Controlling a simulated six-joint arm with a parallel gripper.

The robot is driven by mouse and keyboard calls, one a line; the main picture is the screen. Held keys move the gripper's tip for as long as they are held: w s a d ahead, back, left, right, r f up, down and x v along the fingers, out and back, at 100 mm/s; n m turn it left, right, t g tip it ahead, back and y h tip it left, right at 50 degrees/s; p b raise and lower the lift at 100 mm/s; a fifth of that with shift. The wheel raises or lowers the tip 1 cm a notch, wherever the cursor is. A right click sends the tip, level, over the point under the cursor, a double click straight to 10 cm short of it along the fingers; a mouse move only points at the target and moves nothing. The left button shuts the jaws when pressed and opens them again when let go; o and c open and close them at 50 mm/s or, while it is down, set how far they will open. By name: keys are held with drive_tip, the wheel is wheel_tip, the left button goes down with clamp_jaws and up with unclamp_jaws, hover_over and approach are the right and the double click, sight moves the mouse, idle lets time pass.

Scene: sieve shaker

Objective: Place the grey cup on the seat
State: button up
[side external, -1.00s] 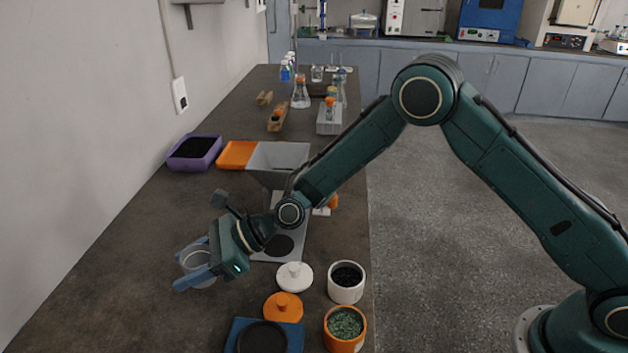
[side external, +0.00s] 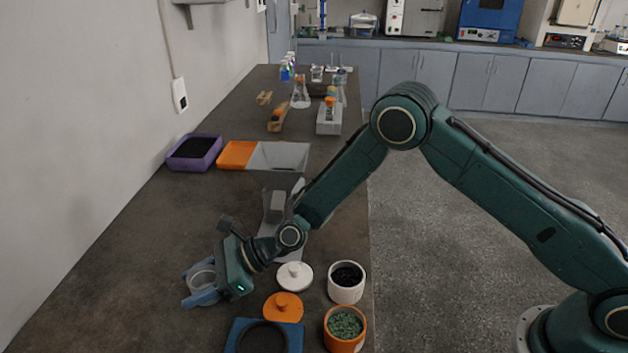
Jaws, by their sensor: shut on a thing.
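My gripper (side external: 200,285) is at the left of the bench, its two blue fingers shut on the grey cup (side external: 202,276). The cup looks upright with its open top showing; whether its base touches the bench is unclear. A blue square block (side external: 235,338) with a dark round recess is at the bottom edge, right of and nearer than the cup. A grey stand (side external: 297,246) is right of my gripper, partly hidden by my arm; its dark round spot from earlier is covered. I cannot tell which of these is the seat.
An orange lid (side external: 283,306) and a white lid (side external: 295,275) lie right of my gripper. A white jar (side external: 346,292) of black grains and an orange jar (side external: 333,343) of green grains stand beyond. A purple tray (side external: 214,158) is farther back. Bench to the left is clear.

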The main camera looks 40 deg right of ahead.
drive_tip(key=shift+f, duration=0.1)
drive_tip(key=o, duration=1.1)
drive_tip(key=shift+c, duration=0.2)
drive_tip(key=shift+d+r, duration=0.1)
drive_tip(key=shift+r, duration=0.1)
drive_tip(key=v, duration=1.1)
drive_tip(key=shift+s+d, duration=0.25)
drive_tip(key=shift+d, duration=0.1)
drive_tip(key=shift+r, duration=0.15)
